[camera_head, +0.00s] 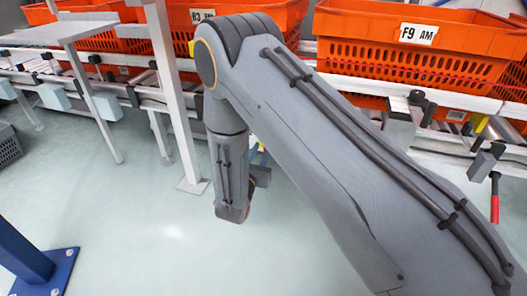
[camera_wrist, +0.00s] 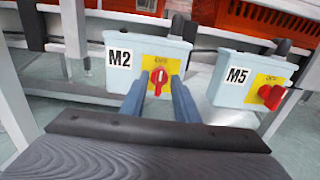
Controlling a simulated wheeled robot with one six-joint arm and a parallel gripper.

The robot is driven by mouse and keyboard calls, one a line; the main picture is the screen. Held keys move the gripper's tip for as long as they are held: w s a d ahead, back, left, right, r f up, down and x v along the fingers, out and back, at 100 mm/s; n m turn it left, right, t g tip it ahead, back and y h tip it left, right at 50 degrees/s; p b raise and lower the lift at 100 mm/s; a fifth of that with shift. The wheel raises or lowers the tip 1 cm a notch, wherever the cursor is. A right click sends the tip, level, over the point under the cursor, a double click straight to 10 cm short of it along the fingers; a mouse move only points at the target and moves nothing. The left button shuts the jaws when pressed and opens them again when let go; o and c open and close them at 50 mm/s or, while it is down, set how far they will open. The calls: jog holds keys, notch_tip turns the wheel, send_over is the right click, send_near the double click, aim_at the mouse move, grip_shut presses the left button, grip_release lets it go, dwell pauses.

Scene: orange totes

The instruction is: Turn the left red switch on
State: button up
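In the wrist view, the left red switch (camera_wrist: 159,81) sits on a yellow plate on a pale box (camera_wrist: 120,81) labelled M2. Its handle looks about upright. The right red switch (camera_wrist: 271,96) is on a similar box (camera_wrist: 232,98) labelled M5, and its handle looks tilted. My gripper (camera_wrist: 160,83) points at the left switch, with its two blue fingers apart, one on each side of the knob. Whether they touch it I cannot tell. In the head view my arm hides both switches and most of the gripper.
Orange totes (camera_head: 415,55) stand on the conveyor behind. A blue post (camera_head: 25,255) is at lower left. The pale floor (camera_head: 120,215) between is clear.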

jog(key=shift+x, duration=0.85)
grip_shut()
jog(key=shift+m, duration=0.4)
jog(key=shift+s+d+f+m+p, duration=0.15)
jog(key=shift+m+p, duration=1.05)
jog(key=shift+m, duration=1.65)
jog(key=shift+w+d+f+m+p, duration=0.15)
jog(key=shift+m+p, duration=1.1)
jog(key=shift+m, duration=1.55)
jog(key=shift+s+d+f+m+p, duration=0.2)
jog(key=shift+m+p, duration=1)
jog(key=shift+m, duration=1.65)
jog(key=shift+w+f, duration=0.1)
